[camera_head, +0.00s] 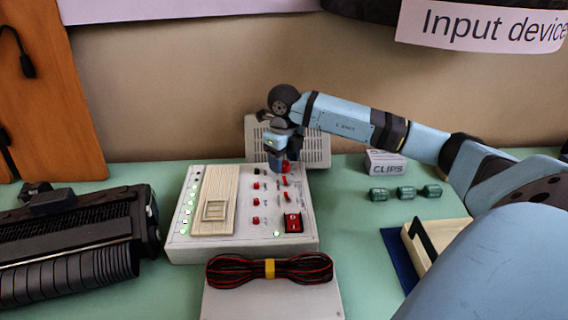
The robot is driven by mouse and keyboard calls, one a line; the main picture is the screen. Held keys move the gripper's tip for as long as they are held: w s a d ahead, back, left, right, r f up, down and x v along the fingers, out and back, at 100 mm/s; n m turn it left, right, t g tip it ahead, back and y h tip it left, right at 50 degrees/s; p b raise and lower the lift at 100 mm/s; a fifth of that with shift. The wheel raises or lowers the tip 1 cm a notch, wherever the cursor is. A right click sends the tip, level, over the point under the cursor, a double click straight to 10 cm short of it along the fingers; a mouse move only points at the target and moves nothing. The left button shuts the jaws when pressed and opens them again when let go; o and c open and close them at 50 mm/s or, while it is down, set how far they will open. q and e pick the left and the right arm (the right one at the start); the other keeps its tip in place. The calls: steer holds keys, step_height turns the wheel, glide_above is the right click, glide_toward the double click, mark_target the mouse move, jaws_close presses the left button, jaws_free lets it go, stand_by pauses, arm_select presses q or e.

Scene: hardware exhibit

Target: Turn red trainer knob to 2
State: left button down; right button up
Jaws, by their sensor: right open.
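The trainer (185,245) is a white box with a beige breadboard block, green lights, several small red switches and a red rocker switch (293,222) on its top. My right gripper (281,165) points down over the back right part of the trainer. Something red and blue shows at its fingertips, where the red knob (286,168) seems to be, mostly hidden by the gripper. Its jaws are open around or just above that spot; contact cannot be told. The knob's pointer and numbers are too small or hidden to read. My left gripper is not in view.
A grey vented box (318,150) stands behind the trainer. A white case (270,300) with a red-black cable bundle (268,269) is in front. A black device (75,245) is at left. The CLIPS box (385,163), green blocks (405,192) and a cream tray (450,231) are right.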

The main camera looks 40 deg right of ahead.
steer(key=shift+f, duration=0.5)
steer(key=c, duration=0.9)
